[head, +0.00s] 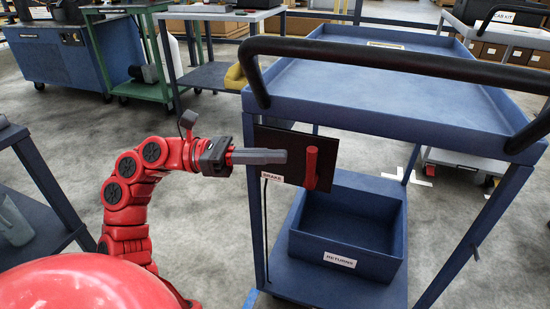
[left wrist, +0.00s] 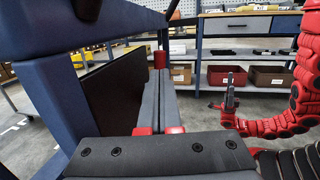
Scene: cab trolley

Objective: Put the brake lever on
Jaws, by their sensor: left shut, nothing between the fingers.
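The brake lever (head: 311,168) is a red bar standing about upright on a dark plate (head: 283,150) labelled BRAKE, at the left end of the blue trolley (head: 262,104). My left gripper (head: 284,156) is shut and empty. Its grey fingers point right, with their tips close to the lever's left side in the head view; I cannot tell if they touch. In the left wrist view the red lever (left wrist: 160,56) shows just beyond the fingertips. My right gripper (left wrist: 229,93) stands off to the right in that view, apart from the trolley, its fingers too small to judge.
The trolley's black push handle (head: 400,58) runs above the lever. A blue bin (head: 370,262) labelled RETURNS sits on its lower shelf. A dark blue side table (head: 35,225) stands at the left. Open grey floor lies behind my left arm.

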